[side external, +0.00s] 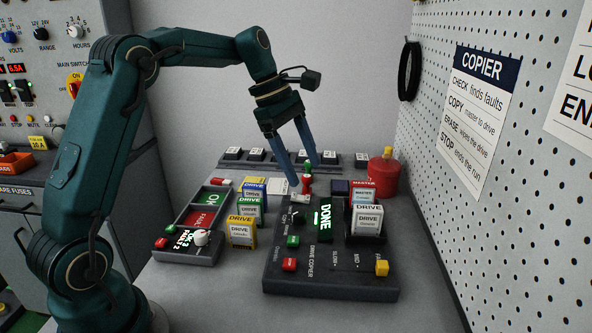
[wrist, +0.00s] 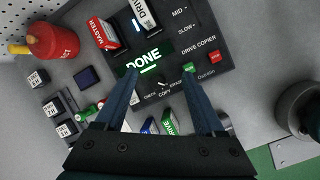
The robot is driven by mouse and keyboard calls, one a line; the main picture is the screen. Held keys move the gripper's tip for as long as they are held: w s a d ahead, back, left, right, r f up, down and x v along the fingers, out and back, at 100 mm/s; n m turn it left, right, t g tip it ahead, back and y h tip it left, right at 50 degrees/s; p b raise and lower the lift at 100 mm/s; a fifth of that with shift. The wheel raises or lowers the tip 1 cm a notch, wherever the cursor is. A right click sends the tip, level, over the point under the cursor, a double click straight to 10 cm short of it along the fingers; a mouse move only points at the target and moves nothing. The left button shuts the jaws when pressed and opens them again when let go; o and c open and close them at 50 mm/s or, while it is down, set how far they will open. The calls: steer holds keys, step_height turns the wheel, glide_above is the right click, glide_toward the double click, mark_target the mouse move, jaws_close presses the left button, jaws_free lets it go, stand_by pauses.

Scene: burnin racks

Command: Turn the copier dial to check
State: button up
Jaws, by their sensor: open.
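The drive copier (side external: 335,285) is a dark panel on the bench, with a green lit screen (side external: 322,219) reading DONE. Its small black dial (wrist: 161,86) has a pale pointer mark and shows between my fingers in the wrist view, near the words CHECK, COPY and ERASE. I cannot tell surely which word the pointer faces. In the side view the dial (side external: 296,216) is small, left of the screen. My gripper (side external: 303,178) is open, fingers pointing down, above the back left of the copier. In the wrist view my gripper (wrist: 161,74) has its fingertips apart, with nothing held.
The master drive (side external: 363,186) and a white-labelled drive (side external: 367,219) stand in the copier. Drives (side external: 242,230) stand to its left, beside a test panel (side external: 187,253) with lit tiles. A red canister (side external: 384,177) stands behind right. The COPIER sign (side external: 480,110) hangs on the pegboard.

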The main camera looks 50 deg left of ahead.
steer(key=n+g, duration=0.1)
steer(key=n, duration=0.1)
glide_above(298, 212)
steer(key=a, duration=0.2)
steer(key=shift+h, duration=0.4)
steer(key=f, duration=0.7)
steer(key=shift+s+f, duration=0.1)
steer(key=shift+s, duration=0.25)
steer(key=shift+a+f, duration=0.1)
steer(key=shift+f, duration=0.25)
steer(key=shift+x, duration=2.35)
jaws_close()
